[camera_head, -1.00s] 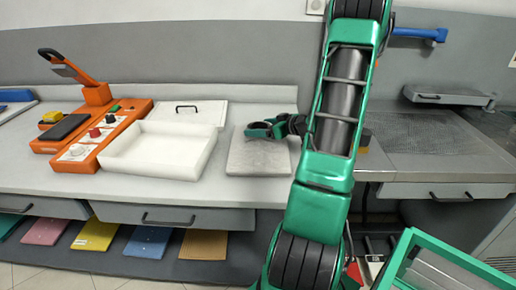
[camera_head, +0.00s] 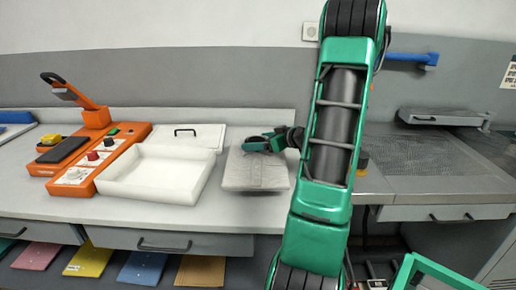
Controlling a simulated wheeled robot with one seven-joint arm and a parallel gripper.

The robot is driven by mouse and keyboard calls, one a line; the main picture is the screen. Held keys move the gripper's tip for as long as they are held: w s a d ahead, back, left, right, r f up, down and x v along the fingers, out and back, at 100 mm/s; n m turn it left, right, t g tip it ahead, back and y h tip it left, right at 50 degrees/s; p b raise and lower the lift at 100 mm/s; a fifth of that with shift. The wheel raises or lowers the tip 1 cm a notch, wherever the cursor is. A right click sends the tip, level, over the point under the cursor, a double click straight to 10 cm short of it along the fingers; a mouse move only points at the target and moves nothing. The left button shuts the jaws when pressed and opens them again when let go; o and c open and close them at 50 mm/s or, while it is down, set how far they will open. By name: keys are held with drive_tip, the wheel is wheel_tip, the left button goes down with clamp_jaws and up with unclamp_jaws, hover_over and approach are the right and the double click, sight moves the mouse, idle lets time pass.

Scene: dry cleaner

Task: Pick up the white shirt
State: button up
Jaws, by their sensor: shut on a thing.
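The white shirt (camera_head: 256,172), pale grey-white and folded into a flat square, is on the counter right of the white tray. A crease runs down its middle. My green and black gripper (camera_head: 264,142) is at the shirt's far edge, low over the counter, and shut on it. The fingertips are small in this view, and the exact grip is hard to see. I cannot tell whether the shirt is clear of the counter.
A white open tray (camera_head: 152,190) stands left of the shirt, beside an orange machine (camera_head: 84,165) with a raised lever. A flat white panel with a black handle (camera_head: 187,136) lies behind. A grey mesh worktop (camera_head: 415,165) is at right.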

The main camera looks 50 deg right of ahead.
drive_tip(key=a+r, duration=0.2)
drive_tip(key=a, duration=0.1)
drive_tip(key=a+r, duration=0.2)
drive_tip(key=a, duration=0.2)
drive_tip(key=a+r, duration=0.2)
drive_tip(key=a, duration=0.2)
drive_tip(key=shift+w+a+r, duration=0.15)
drive_tip(key=shift+r, duration=0.2)
